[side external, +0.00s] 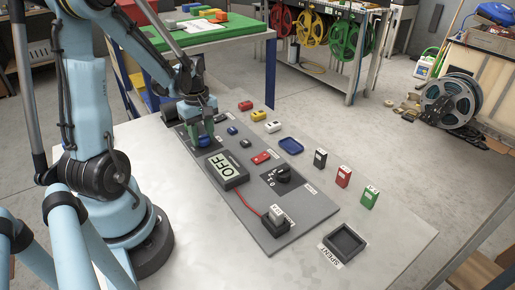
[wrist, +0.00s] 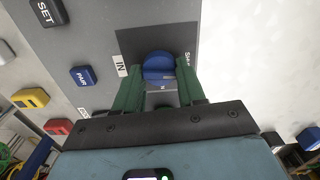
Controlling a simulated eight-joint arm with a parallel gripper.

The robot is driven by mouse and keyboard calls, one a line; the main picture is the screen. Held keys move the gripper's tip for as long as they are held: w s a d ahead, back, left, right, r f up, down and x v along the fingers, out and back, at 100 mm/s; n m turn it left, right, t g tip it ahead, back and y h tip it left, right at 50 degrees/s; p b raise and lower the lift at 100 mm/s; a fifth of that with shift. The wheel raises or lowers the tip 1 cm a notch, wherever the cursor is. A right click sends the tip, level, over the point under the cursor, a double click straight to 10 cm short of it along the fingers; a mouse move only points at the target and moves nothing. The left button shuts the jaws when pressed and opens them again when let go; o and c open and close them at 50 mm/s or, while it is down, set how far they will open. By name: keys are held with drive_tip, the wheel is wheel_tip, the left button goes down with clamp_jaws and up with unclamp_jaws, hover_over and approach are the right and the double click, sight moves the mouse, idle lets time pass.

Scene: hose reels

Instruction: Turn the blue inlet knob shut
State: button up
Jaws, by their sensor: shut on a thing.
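The blue inlet knob (wrist: 158,64) sits on a black square of the grey panel, beside an "IN" label (wrist: 121,66). It also shows in the side external view (side external: 205,141), at the panel's far end under my gripper. My gripper (wrist: 160,76) has its two green fingers on either side of the knob and is shut on it. In the side external view my gripper (side external: 202,136) points down over the knob. Another label is partly hidden by the right finger. I cannot tell which way the knob is turned.
The panel (side external: 240,207) also carries an "OFF" display (side external: 229,171), a black rotary knob (side external: 282,174) and a plug with a red cable (side external: 276,217). Several small coloured blocks, a blue tray (side external: 291,146) and a black "SPENT" tray (side external: 344,242) stand on the table.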

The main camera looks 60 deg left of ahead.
drive_tip(key=shift+n, duration=0.6)
drive_tip(key=o, duration=1.1)
drive_tip(key=shift+c, duration=0.2)
wheel_tip(320, 180, up, 12)
idle(0.3)
drive_tip(key=w+d+m+t, duration=0.3)
drive_tip(key=d+m+t, duration=0.4)
drive_tip(key=d+m, duration=1.3)
drive_tip(key=shift+w+d, duration=0.15)
drive_tip(key=shift+d, duration=0.55)
